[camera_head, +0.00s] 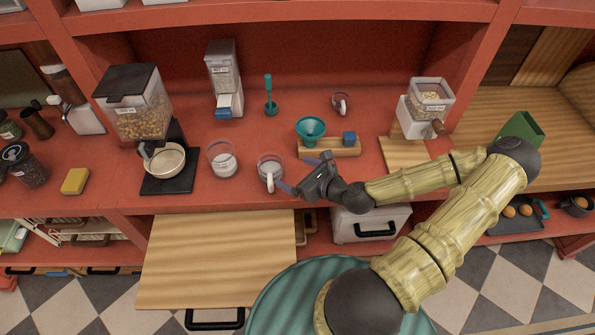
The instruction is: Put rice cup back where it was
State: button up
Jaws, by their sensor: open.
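Two clear cups stand side by side on the red counter, and I cannot tell for sure which is the rice cup. One cup (269,165) has a pale handle facing the front. The other cup (222,161), left of it, has white contents low inside. My gripper (296,174) is open at the right side of the handled cup, its fingers pointing left towards it. One finger is close to the cup's handle; whether they touch is unclear. A smaller cup (341,102) stands further back to the right.
A grain dispenser (135,105) with a bowl (164,161) stands left. A rice dispenser (224,80) stands at the back. A teal funnel (311,127) and a blue cube (349,138) sit on a wooden block right of the cups. A wooden board (218,250) juts out below the counter.

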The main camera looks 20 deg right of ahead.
dwell(0.3)
jog(key=s+a+f+n+g+h, duration=0.3)
jog(key=s+n+g, duration=0.5)
jog(key=n, duration=0.8)
notch_tip(320, 180, up, 17)
jog(key=s+a+n+g+h, duration=0.1)
jog(key=s+a+n+h, duration=0.1)
jog(key=n, duration=1.2)
jog(key=shift+s+n+h, duration=0.4)
jog(key=shift+s, duration=0.05)
jog(key=shift+f, duration=0.1)
